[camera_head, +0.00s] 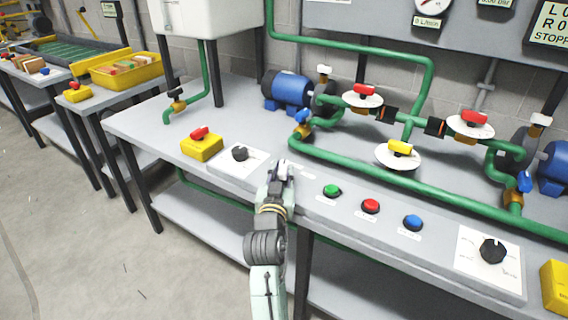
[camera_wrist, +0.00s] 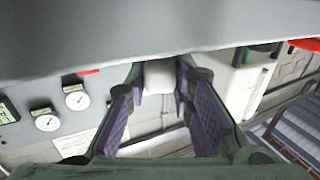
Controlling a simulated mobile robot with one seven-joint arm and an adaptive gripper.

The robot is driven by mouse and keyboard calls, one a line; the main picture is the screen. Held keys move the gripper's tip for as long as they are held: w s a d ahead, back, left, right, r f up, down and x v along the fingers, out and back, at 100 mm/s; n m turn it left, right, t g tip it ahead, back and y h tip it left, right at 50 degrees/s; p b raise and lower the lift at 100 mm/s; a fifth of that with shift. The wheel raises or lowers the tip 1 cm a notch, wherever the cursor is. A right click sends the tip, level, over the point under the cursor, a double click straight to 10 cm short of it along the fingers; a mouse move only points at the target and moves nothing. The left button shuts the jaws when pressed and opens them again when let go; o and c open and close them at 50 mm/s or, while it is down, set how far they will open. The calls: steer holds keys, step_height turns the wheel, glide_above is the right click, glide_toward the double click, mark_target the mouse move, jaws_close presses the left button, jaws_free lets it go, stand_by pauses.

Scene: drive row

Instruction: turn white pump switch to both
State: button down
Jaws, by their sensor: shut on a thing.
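My gripper (camera_head: 279,172) is at the front edge of the grey bench (camera_head: 330,215), between a black dial on a white plate and a green button. In the wrist view my gripper (camera_wrist: 158,88) has its two fingers either side of a small white knob (camera_wrist: 158,74), and it is shut on it. The knob, which I take to be the white pump switch, also shows as a small white bit at the fingertips in the head view (camera_head: 283,168). Its pointing direction cannot be made out, and any labels around it are hidden or too small to read.
Left of my gripper are a black dial (camera_head: 240,153) and a yellow box with a red switch (camera_head: 202,147). To the right are green (camera_head: 332,190), red (camera_head: 370,206) and blue (camera_head: 413,222) buttons and another black dial (camera_head: 492,250). Green pipes (camera_head: 375,178) run behind.

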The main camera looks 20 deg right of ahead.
steer(key=h, duration=0.1)
steer(key=m+g, duration=0.1)
steer(key=m+h, duration=0.1)
steer(key=shift+w+a+g+h, duration=0.25)
steer(key=shift+a+g+h, duration=0.05)
steer(key=shift+a, duration=0.05)
steer(key=shift+w+a+m+g+h+b, duration=0.1)
steer(key=shift+w+m+g+h+b, duration=0.05)
steer(key=shift+m+g+h+b, duration=0.95)
steer(key=shift+m+g+h, duration=0.3)
steer(key=shift+g+h, duration=0.2)
steer(key=shift+r, duration=0.1)
steer(key=c, duration=1.4)
jaws_free()
steer(key=v, duration=1.2)
